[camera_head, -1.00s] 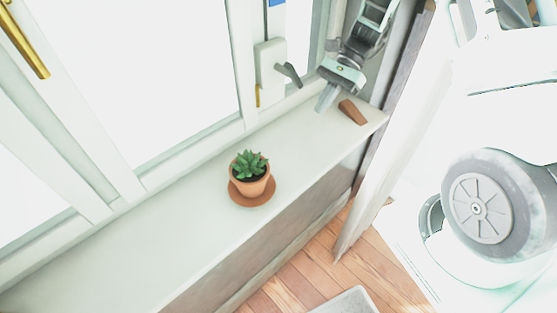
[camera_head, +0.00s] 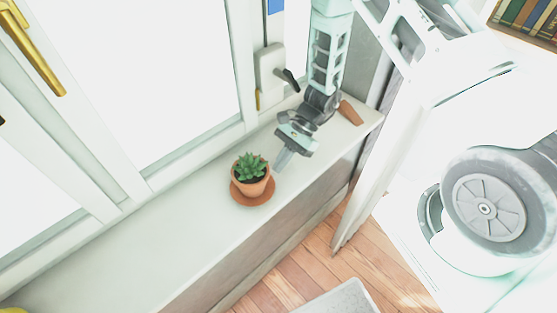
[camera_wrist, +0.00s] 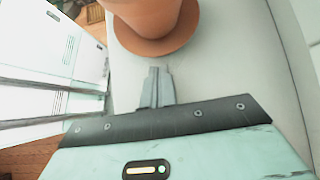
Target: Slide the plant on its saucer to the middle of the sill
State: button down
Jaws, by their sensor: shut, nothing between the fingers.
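The plant, a green succulent (camera_head: 249,167) in a terracotta pot (camera_head: 252,187), stands upright on its round terracotta saucer (camera_head: 241,200). The saucer rests on the pale window sill (camera_head: 190,225). My gripper (camera_head: 281,165) is shut and empty, just right of the pot and saucer, low over the sill. In the wrist view, my gripper's fingertips (camera_wrist: 158,72) point at the near edge of the saucer (camera_wrist: 180,42), with the pot (camera_wrist: 150,14) above it. A small gap appears between the fingertips and the saucer; I cannot tell whether they touch.
A brown wedge (camera_head: 351,112) lies at the sill's right end behind my gripper. The window frame with a dark handle (camera_head: 290,80) borders the sill at the back. The sill left of the plant is clear, except a yellow thing (camera_head: 12,310) at the lower left corner.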

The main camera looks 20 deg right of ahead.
jog(key=shift+s+a, duration=0.15)
jog(key=shift+a, duration=0.3)
jog(key=shift+s+a, duration=0.15)
jog(key=shift+a, duration=0.25)
jog(key=s+a+b, duration=0.2)
jog(key=a+b, duration=0.1)
jog(key=a, duration=0.5)
jog(key=s+a+b, duration=0.3)
jog(key=a+b, duration=0.1)
jog(key=a, duration=0.4)
jog(key=s+a+b, duration=0.3)
jog(key=a+b, duration=0.1)
jog(key=a, duration=0.5)
jog(key=shift+f, duration=0.15)
jog(key=shift+s+a, duration=0.15)
